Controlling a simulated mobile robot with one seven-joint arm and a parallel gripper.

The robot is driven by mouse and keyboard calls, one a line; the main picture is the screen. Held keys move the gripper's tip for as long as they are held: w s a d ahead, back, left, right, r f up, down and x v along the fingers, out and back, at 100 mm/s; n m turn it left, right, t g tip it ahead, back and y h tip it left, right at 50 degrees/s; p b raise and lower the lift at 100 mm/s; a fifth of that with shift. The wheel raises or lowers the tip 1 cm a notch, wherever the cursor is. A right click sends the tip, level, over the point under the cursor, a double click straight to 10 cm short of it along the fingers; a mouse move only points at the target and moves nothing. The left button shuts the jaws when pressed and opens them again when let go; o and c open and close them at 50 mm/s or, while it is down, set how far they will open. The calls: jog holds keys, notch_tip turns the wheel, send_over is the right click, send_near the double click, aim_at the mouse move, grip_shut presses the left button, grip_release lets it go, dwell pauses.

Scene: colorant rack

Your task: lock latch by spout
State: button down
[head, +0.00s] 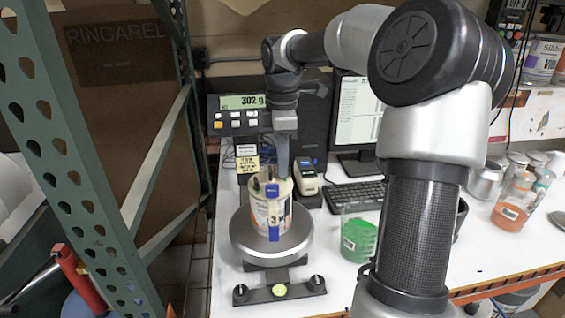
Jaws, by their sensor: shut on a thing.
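A paint can (265,212) with a cream lid stands upright on the round metal plate of a scale (272,243). A blue piece (272,190) sits at the lid's front edge, and another blue piece (274,233) shows low on the can's front. Dark parts stand on the lid's left side; I cannot tell which is the spout. My gripper (284,173) points straight down at the lid's back right edge. It is shut on a small part there, which looks to be the latch by the spout; the fingers hide most of it.
The scale display (240,103) reads 302 g behind the can. A green-filled clear container (358,238) stands to the right. A small label printer (306,178), keyboard (355,194) and monitor (358,115) are behind. A green rack post (70,130) stands at left.

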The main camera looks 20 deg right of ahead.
jog(key=shift+r, duration=0.1)
jog(key=m+p, duration=0.1)
jog(key=m, duration=0.2)
jog(key=shift+w+m+p, duration=0.1)
jog(key=shift+m+p, duration=0.3)
jog(key=m+p, duration=0.1)
jog(key=m, duration=0.3)
jog(key=shift+w+d+m+p, duration=0.15)
jog(key=shift+m+p, duration=0.3)
jog(key=shift+m, duration=2.85)
jog(key=shift+d+m+p, duration=0.1)
jog(key=shift+m+p, duration=0.2)
jog(key=shift+m, duration=0.6)
jog(key=c, duration=1.9)
grip_release()
